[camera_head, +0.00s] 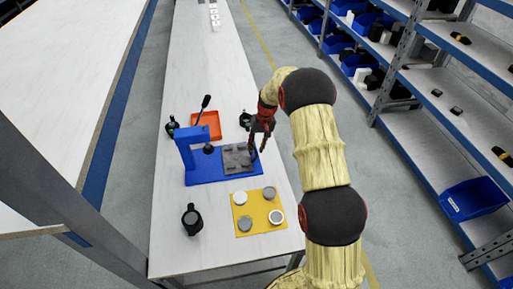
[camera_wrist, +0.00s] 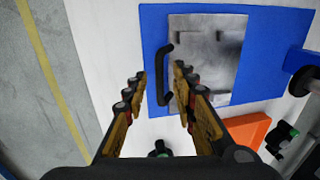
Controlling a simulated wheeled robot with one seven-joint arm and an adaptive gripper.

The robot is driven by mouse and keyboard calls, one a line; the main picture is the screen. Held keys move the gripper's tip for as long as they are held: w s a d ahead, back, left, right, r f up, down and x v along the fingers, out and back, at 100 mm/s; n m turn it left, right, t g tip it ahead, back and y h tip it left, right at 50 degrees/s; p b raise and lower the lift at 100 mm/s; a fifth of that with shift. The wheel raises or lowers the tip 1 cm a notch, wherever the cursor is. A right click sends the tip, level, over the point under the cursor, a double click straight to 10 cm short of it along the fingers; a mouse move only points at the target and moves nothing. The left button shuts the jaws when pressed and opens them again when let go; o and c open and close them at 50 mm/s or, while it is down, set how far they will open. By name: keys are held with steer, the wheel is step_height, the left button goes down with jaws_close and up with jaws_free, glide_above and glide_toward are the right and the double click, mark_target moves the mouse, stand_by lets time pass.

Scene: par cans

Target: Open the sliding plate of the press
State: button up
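The blue press (camera_head: 188,152) stands on the table with its lever up. Its grey metal sliding plate (camera_head: 237,158) lies on the blue base at the right, away from the press head. The plate also shows in the wrist view (camera_wrist: 218,40), with a black bar handle (camera_wrist: 163,80) along its near edge. My gripper (camera_head: 262,138) is above the right end of the plate. In the wrist view my gripper (camera_wrist: 160,84) is open, and the handle appears between its fingers. I cannot tell whether a finger touches the handle.
An orange tray (camera_head: 208,124) lies behind the press. A yellow mat (camera_head: 260,221) with several round pieces lies in front, beside a black object (camera_head: 191,219). More black objects stand near the tray. Shelves with blue bins (camera_head: 473,198) stand across the aisle at right.

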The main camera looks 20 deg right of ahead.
steer(key=shift+r, duration=0.1)
step_height(320, 180, up, 12)
steer(key=d, duration=0.2)
steer(key=shift+s+f, duration=0.2)
steer(key=shift+w+d, duration=0.1)
steer(key=shift+d, duration=0.05)
stand_by(0.3)
steer(key=s+f+g, duration=0.1)
steer(key=s+f, duration=0.1)
steer(key=s, duration=0.6)
steer(key=s+a+r+t, duration=0.2)
steer(key=s+a+r, duration=0.2)
steer(key=s+r, duration=0.3)
steer(key=s+a+r+n+t+h, duration=0.1)
steer(key=s+a+r, duration=0.4)
steer(key=s, duration=0.9)
steer(key=s+a+r+n+t+h, duration=0.1)
steer(key=s+a+r+t, duration=0.2)
steer(key=s+r, duration=0.8)
steer(key=shift+a, duration=0.8)
